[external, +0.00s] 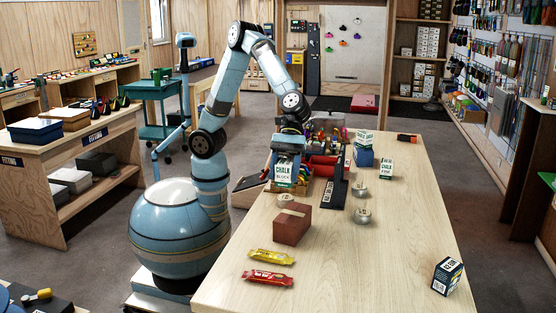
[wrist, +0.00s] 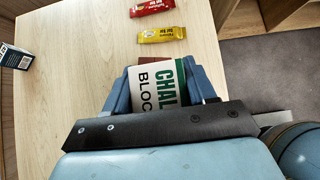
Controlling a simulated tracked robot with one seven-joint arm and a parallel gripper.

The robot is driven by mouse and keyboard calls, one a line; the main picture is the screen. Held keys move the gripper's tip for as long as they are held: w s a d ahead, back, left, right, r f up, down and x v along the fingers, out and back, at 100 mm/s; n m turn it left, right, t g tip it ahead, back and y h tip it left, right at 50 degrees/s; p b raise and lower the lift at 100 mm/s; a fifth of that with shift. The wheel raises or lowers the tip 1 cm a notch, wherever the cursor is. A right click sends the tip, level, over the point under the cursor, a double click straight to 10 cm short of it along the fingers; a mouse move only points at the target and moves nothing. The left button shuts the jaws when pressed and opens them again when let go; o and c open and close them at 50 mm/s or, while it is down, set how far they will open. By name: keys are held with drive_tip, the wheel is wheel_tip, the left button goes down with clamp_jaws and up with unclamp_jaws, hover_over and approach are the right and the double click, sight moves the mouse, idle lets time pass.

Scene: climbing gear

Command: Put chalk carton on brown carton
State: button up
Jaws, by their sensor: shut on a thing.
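My gripper (external: 286,165) is shut on a white and green chalk carton (external: 284,174) and holds it upright above the table. In the wrist view the chalk carton (wrist: 160,88) sits between the two blue fingers of my gripper (wrist: 161,84). The brown carton (external: 291,226) stands on the table, nearer the external camera than the held carton and apart from it. In the wrist view only a thin strip of the brown carton (wrist: 150,61) shows past the chalk carton; the rest is hidden.
A yellow bar (external: 271,257) and a red bar (external: 268,277) lie before the brown carton. A dark box (external: 447,276) is at the near right. The table's right middle is clear.

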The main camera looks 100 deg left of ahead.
drive_tip(key=w+f, duration=0.1)
drive_tip(key=w+d+f, duration=0.1)
drive_tip(key=f, duration=0.1)
drive_tip(key=w+d+f, duration=0.1)
drive_tip(key=shift+d+f, duration=0.2)
drive_tip(key=shift+f, duration=1.65)
drive_tip(key=shift+f, duration=0.1)
drive_tip(key=o, duration=1.1)
